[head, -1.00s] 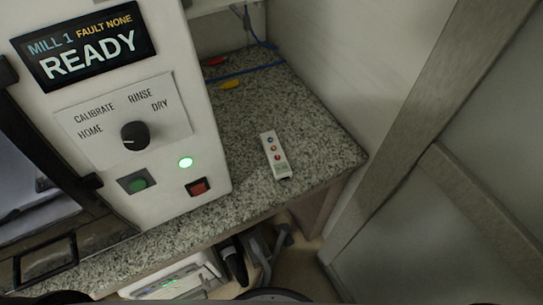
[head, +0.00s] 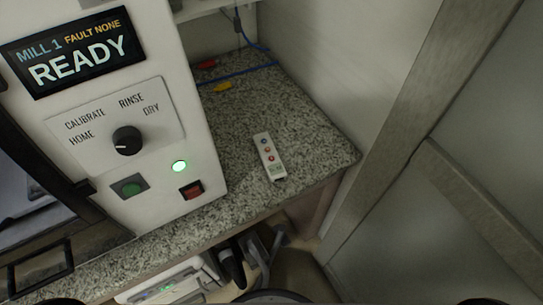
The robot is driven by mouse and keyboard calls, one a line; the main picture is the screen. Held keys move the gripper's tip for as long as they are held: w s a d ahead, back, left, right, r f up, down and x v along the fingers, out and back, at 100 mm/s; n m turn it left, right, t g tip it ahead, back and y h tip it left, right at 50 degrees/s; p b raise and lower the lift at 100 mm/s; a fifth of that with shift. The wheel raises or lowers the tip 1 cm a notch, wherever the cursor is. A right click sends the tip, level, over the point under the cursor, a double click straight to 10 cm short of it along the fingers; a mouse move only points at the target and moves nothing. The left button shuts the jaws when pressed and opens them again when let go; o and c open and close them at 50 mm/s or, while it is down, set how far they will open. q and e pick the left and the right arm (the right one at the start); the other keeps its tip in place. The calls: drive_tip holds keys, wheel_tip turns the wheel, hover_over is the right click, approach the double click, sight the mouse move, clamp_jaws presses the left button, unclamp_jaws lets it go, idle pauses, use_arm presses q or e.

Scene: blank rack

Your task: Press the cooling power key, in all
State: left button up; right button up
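No key with a readable cooling label shows. A white mill (head: 150,150) stands at the left on a speckled counter; its screen (head: 78,48) reads "MILL 1 FAULT NONE READY". Its black knob (head: 126,141) sits among the words HOME, CALIBRATE, RINSE and DRY. Neither of my grippers is in view.
The speckled counter (head: 315,150) is mostly bare around the controller. A yellow item (head: 223,87), a red item (head: 207,63) and a blue cable (head: 240,75) lie at the back. A white device (head: 165,284) sits under the counter. A pale wall rises at right.

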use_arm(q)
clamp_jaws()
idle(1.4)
